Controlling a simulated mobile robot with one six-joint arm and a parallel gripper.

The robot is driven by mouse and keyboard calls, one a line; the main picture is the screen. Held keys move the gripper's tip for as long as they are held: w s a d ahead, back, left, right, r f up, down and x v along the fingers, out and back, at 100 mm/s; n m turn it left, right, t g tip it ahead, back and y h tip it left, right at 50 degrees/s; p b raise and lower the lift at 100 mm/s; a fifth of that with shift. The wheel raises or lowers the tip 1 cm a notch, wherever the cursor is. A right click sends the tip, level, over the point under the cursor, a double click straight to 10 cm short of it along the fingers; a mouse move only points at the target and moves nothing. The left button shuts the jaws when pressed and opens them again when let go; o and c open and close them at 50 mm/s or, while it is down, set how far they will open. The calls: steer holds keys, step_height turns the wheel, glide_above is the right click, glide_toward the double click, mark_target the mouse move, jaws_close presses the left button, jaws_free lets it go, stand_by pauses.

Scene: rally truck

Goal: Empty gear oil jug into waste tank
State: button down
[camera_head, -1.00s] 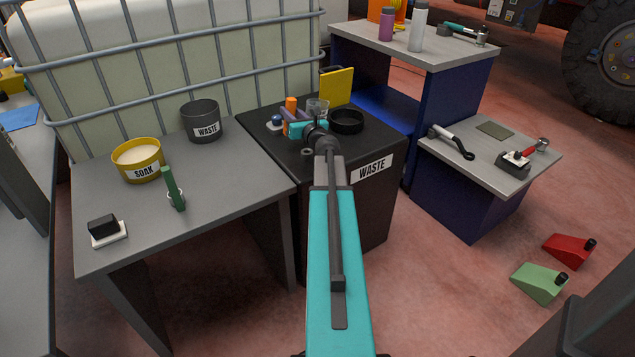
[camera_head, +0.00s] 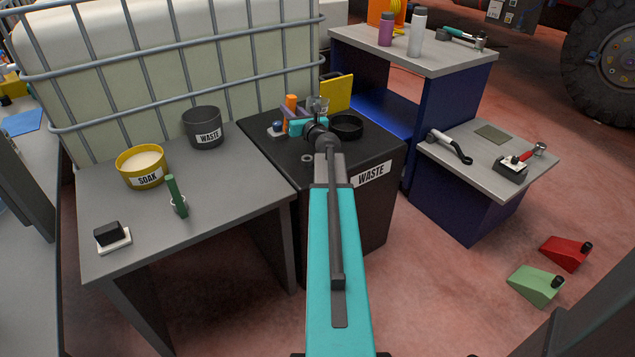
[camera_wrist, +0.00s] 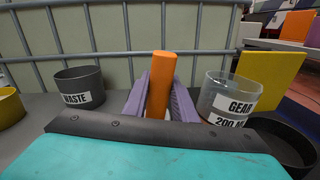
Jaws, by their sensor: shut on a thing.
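The clear gear oil jug (camera_wrist: 228,97), labelled GEAR, stands out to the right of my gripper in the wrist view. It also shows in the head view (camera_head: 318,104). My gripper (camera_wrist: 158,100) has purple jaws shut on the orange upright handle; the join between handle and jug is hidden. My gripper (camera_head: 295,116) is above the black waste tank (camera_head: 350,212), labelled WASTE. The tank's round black rim (camera_head: 347,126) is just right of the jug, and shows at the lower right of the wrist view (camera_wrist: 290,143). The jug looks roughly upright.
A yellow plate (camera_head: 337,93) stands behind the rim. A caged white tank (camera_head: 190,60) is behind.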

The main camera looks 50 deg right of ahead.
steer(key=shift+r+p, duration=0.75)
steer(key=shift+r, duration=0.45)
